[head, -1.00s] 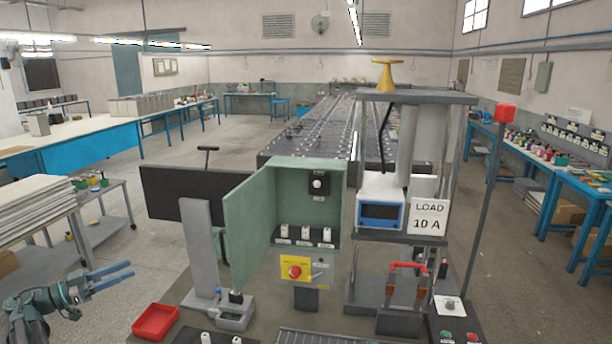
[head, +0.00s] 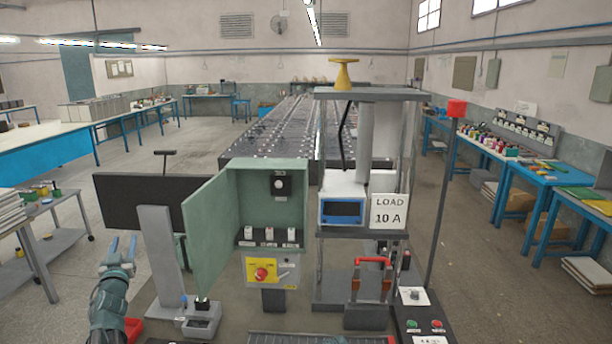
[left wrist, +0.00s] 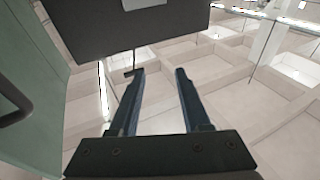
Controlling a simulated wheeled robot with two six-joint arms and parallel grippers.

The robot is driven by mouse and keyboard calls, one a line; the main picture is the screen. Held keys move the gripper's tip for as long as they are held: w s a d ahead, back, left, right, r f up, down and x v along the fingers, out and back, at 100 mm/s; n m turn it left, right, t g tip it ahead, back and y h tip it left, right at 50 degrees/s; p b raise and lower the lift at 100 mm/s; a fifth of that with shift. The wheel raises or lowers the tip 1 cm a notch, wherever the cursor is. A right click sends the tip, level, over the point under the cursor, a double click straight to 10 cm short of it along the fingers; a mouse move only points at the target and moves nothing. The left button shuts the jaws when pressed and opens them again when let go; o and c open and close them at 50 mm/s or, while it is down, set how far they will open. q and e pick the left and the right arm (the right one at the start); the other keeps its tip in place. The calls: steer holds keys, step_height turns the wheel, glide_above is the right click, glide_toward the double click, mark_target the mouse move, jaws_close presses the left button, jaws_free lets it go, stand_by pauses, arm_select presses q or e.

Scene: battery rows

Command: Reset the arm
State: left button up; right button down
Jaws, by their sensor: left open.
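My left gripper (head: 123,249) is at the lower left in the head view, pointing up and away, left of the grey post on the bench. Its two blue fingers are apart with nothing between them. The same dark panel (head: 135,205) stands just beyond the gripper in the head view. My right gripper is not in view.
A green cabinet (head: 206,215) stands open on the bench. A test stand with a "LOAD 10 A" sign (head: 389,211) is to its right. A red tray (head: 134,328) is partly hidden behind my left arm. A grey post (head: 158,255) stands close by the gripper.

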arm_select(q)
steer(key=s+d+f+g+h, duration=0.1)
steer(key=s+d+f+g, duration=0.45)
steer(key=d+f, duration=0.45)
steer(key=s+d+f+g+h, duration=0.2)
steer(key=s+d+f+g, duration=0.3)
steer(key=d+f, duration=0.55)
steer(key=s+d+f+m+g+h, duration=0.1)
steer(key=s+d+f+m+g, duration=0.2)
steer(key=s+d, duration=0.6)
steer(key=s+d+f+m+g+h+b, duration=0.1)
steer(key=s+d+f+m+g, duration=0.2)
steer(key=s+d, duration=0.7)
steer(key=d+m+g, duration=0.1)
steer(key=d+g, duration=0.1)
steer(key=d, duration=0.5)
steer(key=shift+d+f+m+g, duration=0.15)
steer(key=shift+d+m+g, duration=0.1)
steer(key=shift+m+g, duration=0.1)
steer(key=shift+s+h, duration=0.1)
steer(key=shift+h, duration=0.2)
